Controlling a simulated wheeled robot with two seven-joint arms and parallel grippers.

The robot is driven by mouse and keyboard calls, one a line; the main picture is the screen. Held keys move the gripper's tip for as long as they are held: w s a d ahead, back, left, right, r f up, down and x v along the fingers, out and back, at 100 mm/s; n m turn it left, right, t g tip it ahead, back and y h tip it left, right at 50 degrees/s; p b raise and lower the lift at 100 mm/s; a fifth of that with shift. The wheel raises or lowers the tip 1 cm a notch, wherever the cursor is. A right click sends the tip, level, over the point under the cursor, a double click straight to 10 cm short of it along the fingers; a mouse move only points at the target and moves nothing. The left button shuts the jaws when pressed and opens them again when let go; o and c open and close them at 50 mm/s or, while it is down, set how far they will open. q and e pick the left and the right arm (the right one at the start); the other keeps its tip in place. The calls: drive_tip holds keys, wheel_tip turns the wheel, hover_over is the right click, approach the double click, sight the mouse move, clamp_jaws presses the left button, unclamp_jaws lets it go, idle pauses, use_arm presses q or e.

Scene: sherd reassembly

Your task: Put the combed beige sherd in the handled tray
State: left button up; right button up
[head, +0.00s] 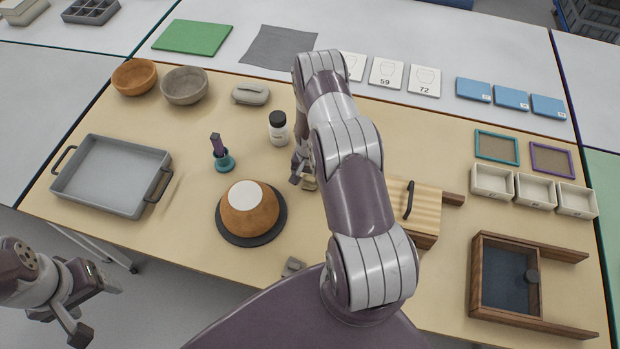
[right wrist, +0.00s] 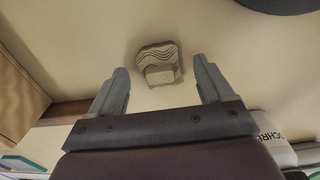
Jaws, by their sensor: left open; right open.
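The combed beige sherd (right wrist: 157,53) lies on the table in the right wrist view, with dark wavy lines across its face and a paler block-like part at its near side. My right gripper (right wrist: 160,78) is open, its fingers on either side of the view just short of the sherd, touching nothing. In the head view the sherd (head: 309,184) is a small beige patch, partly hidden by my right arm. The grey handled tray (head: 110,178) stands empty at the table's left. My left gripper (head: 98,310) is open and empty, off the table's front left edge.
A bowl-like orange vessel (head: 250,209) sits on a dark disc between tray and sherd. A white jar (head: 278,128) stands behind the sherd, and a purple-handled tool (head: 219,152) is nearer the tray. Another small grey piece (head: 293,266) lies near the front edge.

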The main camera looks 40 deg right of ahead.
drive_tip(key=shift+f, duration=0.2)
drive_tip(key=c, duration=1.2)
drive_tip(key=shift+r, duration=0.1)
